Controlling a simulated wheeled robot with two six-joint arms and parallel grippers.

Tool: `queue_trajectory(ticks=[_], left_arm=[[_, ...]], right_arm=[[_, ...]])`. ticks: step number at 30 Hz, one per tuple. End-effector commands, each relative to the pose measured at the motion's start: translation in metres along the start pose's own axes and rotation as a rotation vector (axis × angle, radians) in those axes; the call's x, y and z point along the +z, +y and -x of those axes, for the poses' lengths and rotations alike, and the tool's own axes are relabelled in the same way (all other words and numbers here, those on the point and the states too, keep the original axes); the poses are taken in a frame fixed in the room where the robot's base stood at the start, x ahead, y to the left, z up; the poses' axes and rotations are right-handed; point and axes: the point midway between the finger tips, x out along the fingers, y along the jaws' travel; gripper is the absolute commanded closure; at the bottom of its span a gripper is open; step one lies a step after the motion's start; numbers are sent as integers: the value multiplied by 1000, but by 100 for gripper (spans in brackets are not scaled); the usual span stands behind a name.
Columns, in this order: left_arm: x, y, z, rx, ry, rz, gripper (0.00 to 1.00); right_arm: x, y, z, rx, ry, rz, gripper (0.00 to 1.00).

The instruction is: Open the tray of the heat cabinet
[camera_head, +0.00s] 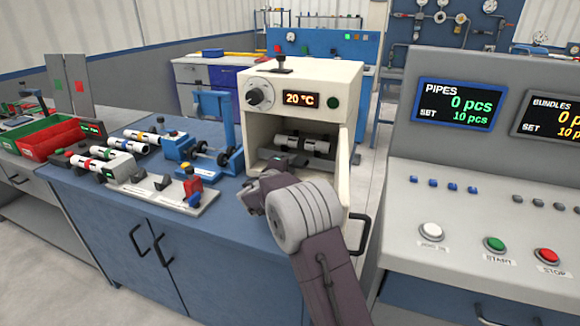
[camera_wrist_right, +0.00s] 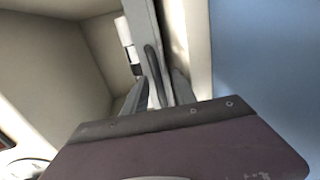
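The heat cabinet (camera_head: 352,88) is a cream box with a dial and a "20 °C" display. Its front is open, and a tray holding white pipes with black bands (camera_head: 305,145) shows inside. My right gripper (camera_head: 252,196) is low at the front left of the opening; the arm hides part of the cabinet front. In the right wrist view the two grey fingers (camera_wrist_right: 160,90) stand on either side of a dark upright bar (camera_wrist_right: 154,72), perhaps the tray's handle. Whether they press on it is unclear. A banded pipe (camera_wrist_right: 128,45) shows behind. My left gripper is out of view.
Left of the cabinet on the blue bench are a blue fixture (camera_head: 205,150), banded pipes on a rack (camera_head: 112,160) and a red bin (camera_head: 48,140). A console (camera_head: 450,150) with screens and buttons stands at right. A black door handle (camera_head: 360,232) sticks out below the cabinet.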

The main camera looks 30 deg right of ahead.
Motion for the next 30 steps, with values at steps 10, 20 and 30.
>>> queue_trajectory(ticks=[10, 20, 30], left_arm=[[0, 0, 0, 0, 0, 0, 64], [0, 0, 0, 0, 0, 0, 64], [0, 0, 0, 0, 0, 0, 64]], right_arm=[[0, 0, 0, 0, 0, 0, 100], [0, 0, 1, 0, 0, 0, 100], [0, 0, 1, 0, 0, 0, 100]])
